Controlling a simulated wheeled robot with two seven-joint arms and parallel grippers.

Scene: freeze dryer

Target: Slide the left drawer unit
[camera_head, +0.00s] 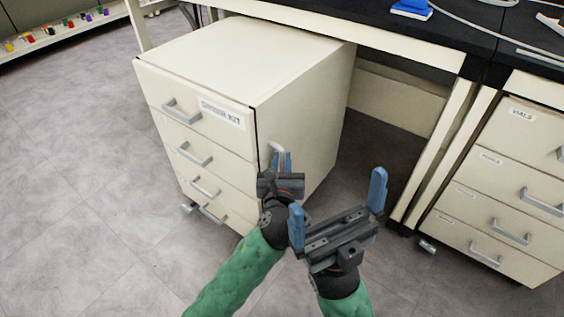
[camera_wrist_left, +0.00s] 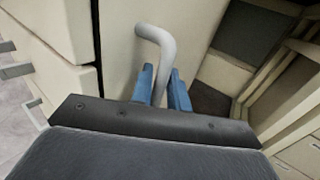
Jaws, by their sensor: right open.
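The left drawer unit (camera_head: 215,60) is a cream cabinet with several drawers, grey handles and a label on its top drawer. It stands partly under the bench. A grey bar handle (camera_wrist_left: 160,45) is fixed to its side panel; the handle also shows in the head view (camera_head: 276,148). My left gripper (camera_head: 281,161) is at this handle, its blue fingers close together on either side of the bar, and looks shut on it in the left wrist view (camera_wrist_left: 163,85). My right gripper (camera_head: 336,192) is open and empty, in front of the gap right of the unit.
The black benchtop (camera_head: 440,40) and its cream leg (camera_head: 435,150) stand right of the unit. A second drawer unit (camera_head: 490,200), with a VIALS label, is at the far right. The grey floor (camera_head: 80,170) is clear at the left. A shelf with coloured items (camera_head: 50,32) is at the back left.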

